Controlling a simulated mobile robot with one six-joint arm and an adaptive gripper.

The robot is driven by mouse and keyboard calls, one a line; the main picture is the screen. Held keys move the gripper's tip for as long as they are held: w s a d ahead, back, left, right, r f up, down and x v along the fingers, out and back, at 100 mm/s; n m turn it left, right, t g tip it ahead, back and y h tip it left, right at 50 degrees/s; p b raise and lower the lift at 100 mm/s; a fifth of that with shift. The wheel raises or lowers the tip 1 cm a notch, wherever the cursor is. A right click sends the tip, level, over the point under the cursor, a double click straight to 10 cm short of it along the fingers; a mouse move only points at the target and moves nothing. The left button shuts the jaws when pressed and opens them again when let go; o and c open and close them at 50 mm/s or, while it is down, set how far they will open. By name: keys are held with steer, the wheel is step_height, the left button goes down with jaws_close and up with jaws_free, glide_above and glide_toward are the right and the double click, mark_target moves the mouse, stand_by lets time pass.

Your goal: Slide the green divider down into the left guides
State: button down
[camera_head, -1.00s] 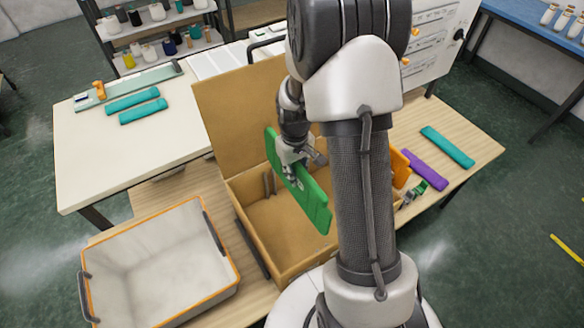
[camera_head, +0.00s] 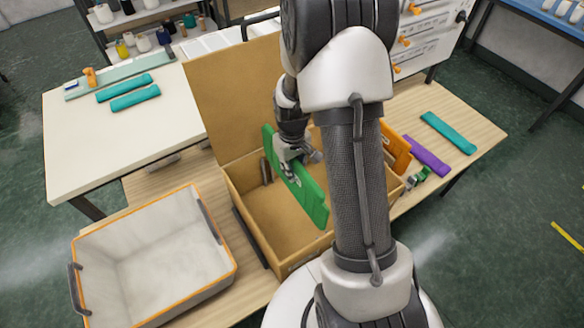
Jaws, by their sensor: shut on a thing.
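The green divider (camera_head: 309,198) is a flat panel held on edge, running from upper left to lower right over the open wooden box (camera_head: 236,207). My gripper (camera_head: 290,165) is shut on the divider's upper edge. The divider covers part of the box's interior. A guide (camera_head: 266,171) shows as a dark upright strip at the box's back wall, to the left of the divider. I cannot tell whether the divider touches any guide. My arm hides the right part of the box.
A grey bin (camera_head: 150,262) with an orange rim stands left of the box. The raised lid (camera_head: 225,100) stands behind it. An orange panel (camera_head: 397,150), a purple bar (camera_head: 428,163) and a teal bar (camera_head: 448,132) are at the right. The white table's front is clear.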

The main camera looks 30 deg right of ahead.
step_height(320, 180, down, 17)
steer(key=b, duration=1.2)
stand_by(1.1)
steer(key=c, duration=1.5)
jaws_free()
step_height(320, 180, up, 12)
steer(key=shift+f, duration=0.1)
